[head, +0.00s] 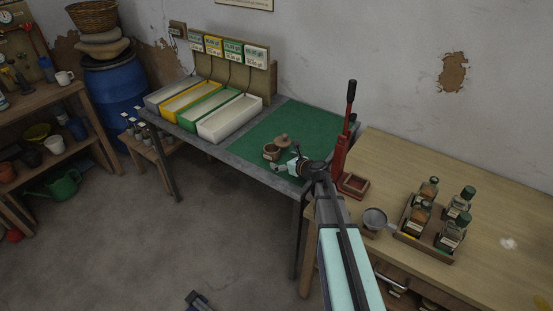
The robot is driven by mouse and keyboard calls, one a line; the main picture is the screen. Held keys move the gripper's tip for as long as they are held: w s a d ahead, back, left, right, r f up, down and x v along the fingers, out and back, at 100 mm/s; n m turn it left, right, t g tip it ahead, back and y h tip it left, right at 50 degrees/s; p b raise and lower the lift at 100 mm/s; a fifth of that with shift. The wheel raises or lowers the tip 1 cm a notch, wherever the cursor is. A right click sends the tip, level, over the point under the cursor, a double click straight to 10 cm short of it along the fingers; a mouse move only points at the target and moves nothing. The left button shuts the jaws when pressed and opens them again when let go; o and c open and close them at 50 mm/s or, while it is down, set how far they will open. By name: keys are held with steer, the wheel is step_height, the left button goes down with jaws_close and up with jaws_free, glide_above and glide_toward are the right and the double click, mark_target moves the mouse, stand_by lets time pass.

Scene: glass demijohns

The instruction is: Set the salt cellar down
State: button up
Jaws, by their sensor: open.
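What looks like the salt cellar, a small round brown pot (271,152), stands upright on the green mat (258,127) of the grey metal table. A brown knobbed lid (282,141) is just behind it, to the right; I cannot tell whether the two touch. My gripper (285,161) is open, low over the mat's front edge, close to the pot's right side. The gap between the fingers and the pot is too small to judge. My wrist and arm hide the table's front right corner.
Several long trays (229,118) line the table's left part. A red lever press (342,150) stands to the right of my wrist. The wooden table (492,213) holds a metal cup (375,219) and a crate (430,249) of bottles. The mat's back half is clear.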

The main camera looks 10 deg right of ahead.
steer(key=s+d, duration=0.1)
steer(key=s, duration=0.1)
steer(key=s+d+b, duration=0.1)
steer(key=s, duration=0.1)
steer(key=s+d, duration=0.1)
steer(key=s, duration=0.1)
steer(key=shift+s+b, duration=0.4)
steer(key=shift+a, duration=0.1)
